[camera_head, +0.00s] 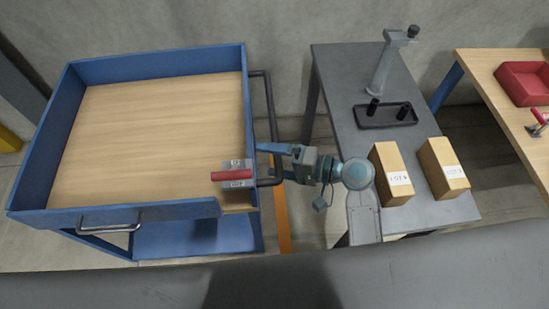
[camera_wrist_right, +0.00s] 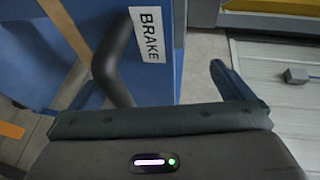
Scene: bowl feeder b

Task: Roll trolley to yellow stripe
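The trolley (camera_head: 150,60) is a blue-framed cart with a bare wooden top, at the left of the head view. A dark push bar (camera_head: 268,95) runs along its right side. A red brake lever (camera_head: 231,176) sits at its near right corner; a BRAKE label (camera_wrist_right: 150,35) shows in the right wrist view. My right gripper (camera_head: 270,164) is open at the push bar's near end. In the wrist view the dark bar (camera_wrist_right: 115,60) lies between its fingers; contact is unclear. An orange stripe (camera_head: 281,215) crosses the floor right of the trolley. My left gripper is out of view.
A grey table (camera_head: 345,80) right of the trolley holds a stand (camera_head: 385,70), a black tray (camera_head: 385,123) and two boxes (camera_head: 392,170) (camera_head: 443,165). A wooden table with a red bin (camera_head: 525,83) is far right. Something yellow (camera_head: 10,140) shows at the left edge.

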